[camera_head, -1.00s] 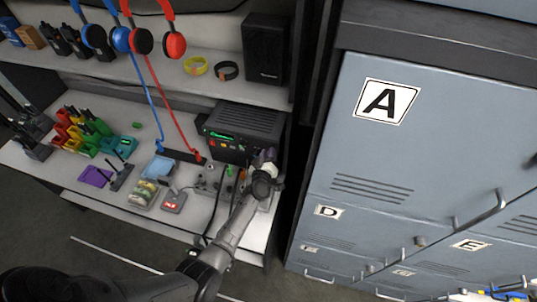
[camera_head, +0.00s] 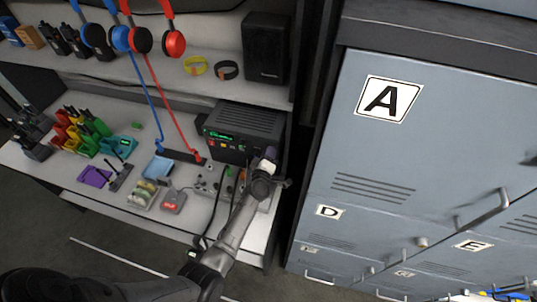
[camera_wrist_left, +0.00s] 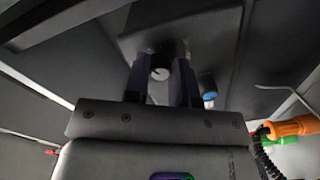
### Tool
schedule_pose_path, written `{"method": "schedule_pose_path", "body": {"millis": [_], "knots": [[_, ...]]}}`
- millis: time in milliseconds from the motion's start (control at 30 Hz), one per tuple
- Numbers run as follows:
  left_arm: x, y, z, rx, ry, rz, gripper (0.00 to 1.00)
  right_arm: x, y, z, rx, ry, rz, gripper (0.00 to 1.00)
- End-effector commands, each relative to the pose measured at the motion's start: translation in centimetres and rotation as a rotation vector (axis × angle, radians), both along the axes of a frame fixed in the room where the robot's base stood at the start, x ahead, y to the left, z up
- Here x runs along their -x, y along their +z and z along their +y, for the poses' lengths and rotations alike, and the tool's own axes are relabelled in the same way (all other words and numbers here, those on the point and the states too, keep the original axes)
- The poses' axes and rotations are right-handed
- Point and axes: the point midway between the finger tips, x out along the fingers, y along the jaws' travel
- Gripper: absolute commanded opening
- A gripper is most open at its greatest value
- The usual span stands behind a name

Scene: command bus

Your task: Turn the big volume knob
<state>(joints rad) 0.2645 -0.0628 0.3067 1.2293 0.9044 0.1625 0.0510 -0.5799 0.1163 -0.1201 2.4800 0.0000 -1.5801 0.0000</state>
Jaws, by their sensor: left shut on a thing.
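The black radio unit (camera_head: 243,125) stands at the right end of the desk and has a lit green display. My left gripper (camera_head: 270,155) is at the lower right of its front. In the left wrist view, the two dark fingers (camera_wrist_left: 162,80) are shut on the sides of a round grey knob (camera_wrist_left: 160,73) with a light mark on its face. The knob sits on a dark panel (camera_wrist_left: 205,30). In the head view the gripper hides the knob, so its angle cannot be told there. My right gripper is not in view.
A smaller blue knob (camera_wrist_left: 208,95) is just right of the fingers. An orange plug (camera_wrist_left: 290,128) with a coiled cable is at lower right. A black speaker (camera_head: 265,48) stands on the shelf above. Grey lockers (camera_head: 420,150) rise to the right.

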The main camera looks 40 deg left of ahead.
Motion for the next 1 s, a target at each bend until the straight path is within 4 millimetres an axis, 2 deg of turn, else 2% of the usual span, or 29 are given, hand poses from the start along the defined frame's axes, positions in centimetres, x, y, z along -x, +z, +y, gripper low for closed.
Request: {"method": "schedule_pose_path", "body": {"millis": [333,367,600,867,1000], "knots": [[0.0,-0.02,-0.02,0.002,-0.001,0.0,0.0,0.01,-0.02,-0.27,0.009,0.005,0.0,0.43],[0.0,-0.02,-0.02,0.002,-0.001,0.0,0.25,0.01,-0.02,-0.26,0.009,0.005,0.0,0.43],[0.0,-0.02,-0.02,0.002,0.0,-0.001,0.48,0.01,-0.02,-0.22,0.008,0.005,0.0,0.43],[0.07,0.01,-0.04,0.001,0.0,0.0,0.49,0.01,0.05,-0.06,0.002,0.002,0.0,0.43],[0.96,0.15,-0.44,0.001,0.0,0.001,0.49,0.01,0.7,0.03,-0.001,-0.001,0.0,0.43]]}}
